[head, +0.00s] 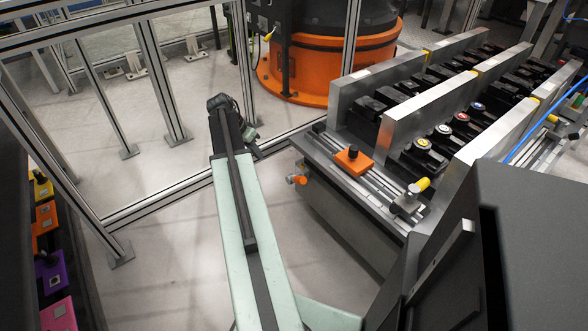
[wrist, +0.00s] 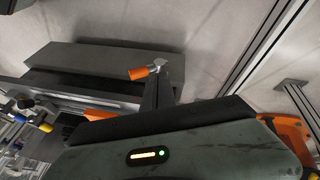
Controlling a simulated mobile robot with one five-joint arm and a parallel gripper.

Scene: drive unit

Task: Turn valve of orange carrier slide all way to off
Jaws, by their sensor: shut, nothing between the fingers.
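A small valve (head: 297,180) with an orange handle projects from the near left side of the drive unit, below the deck. Its handle lies roughly level in the head view. It also shows in the wrist view (wrist: 146,72), orange handle to the left of a silver body. The orange carrier block (head: 353,161) with a black knob sits on rails above it. My gripper (head: 248,134) is at the far end of my pale green arm, up and left of the valve and apart from it. It is shut and empty. Its fingertips are hard to make out.
Metal dividers (head: 425,118) rise behind. An aluminium-framed fence (head: 160,200) runs left and behind my arm, with an orange robot base (head: 325,70) beyond. Open floor lies between my arm and the unit.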

